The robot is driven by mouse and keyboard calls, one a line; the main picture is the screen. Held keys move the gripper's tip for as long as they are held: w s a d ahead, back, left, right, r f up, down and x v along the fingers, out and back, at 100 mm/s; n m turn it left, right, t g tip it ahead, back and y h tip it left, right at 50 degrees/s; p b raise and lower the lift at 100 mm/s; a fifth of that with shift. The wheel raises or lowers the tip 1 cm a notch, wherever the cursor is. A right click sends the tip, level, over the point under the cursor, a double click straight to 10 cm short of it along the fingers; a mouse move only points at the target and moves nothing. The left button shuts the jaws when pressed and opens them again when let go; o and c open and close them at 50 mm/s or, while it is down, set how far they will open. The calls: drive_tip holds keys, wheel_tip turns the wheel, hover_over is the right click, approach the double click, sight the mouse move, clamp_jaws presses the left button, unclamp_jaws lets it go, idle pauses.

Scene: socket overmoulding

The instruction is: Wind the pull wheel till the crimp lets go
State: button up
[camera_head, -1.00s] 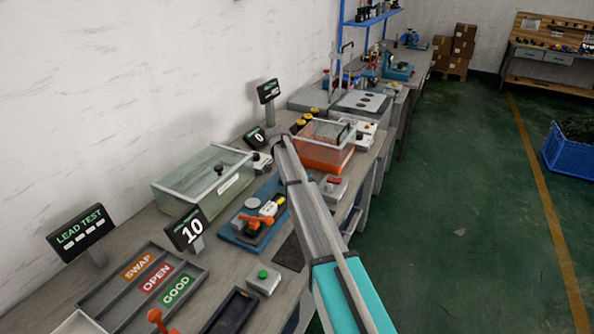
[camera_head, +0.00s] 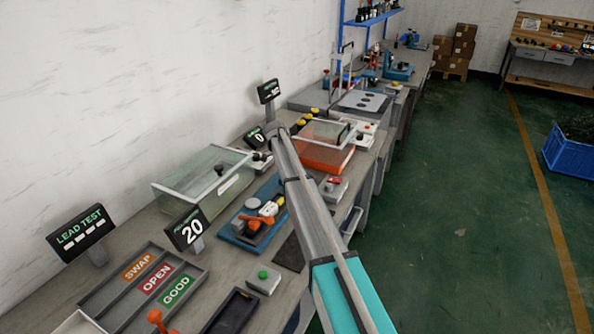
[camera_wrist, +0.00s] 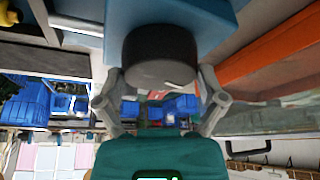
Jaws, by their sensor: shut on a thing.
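A dark round wheel (camera_wrist: 160,58) with a white mark on its face fills the top middle of the wrist view, in front of a blue block (camera_wrist: 215,18). My gripper (camera_wrist: 161,76) is shut on this wheel, with one finger on each side. In the head view my own arm hides the gripper and the wheel. The blue pull fixture (camera_head: 236,238) stands on the bench left of my arm, with an orange lever (camera_head: 256,221) on it. Its display (camera_head: 188,230) reads 20. I cannot make out the crimp.
A clear-lidded box (camera_head: 200,178) stands left of the fixture, and an orange-walled box (camera_head: 322,158) behind it. A sorting tray (camera_head: 205,275) marked SWAP, OPEN and GOOD and a green button box (camera_head: 263,280) lie nearer. The LEAD TEST sign (camera_head: 80,232) stands at left.

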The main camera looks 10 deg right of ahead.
drive_tip(key=shift+s+d, duration=0.1)
drive_tip(key=shift+s, duration=0.1)
drive_tip(key=o, duration=0.8)
drive_tip(key=shift+w, duration=0.1)
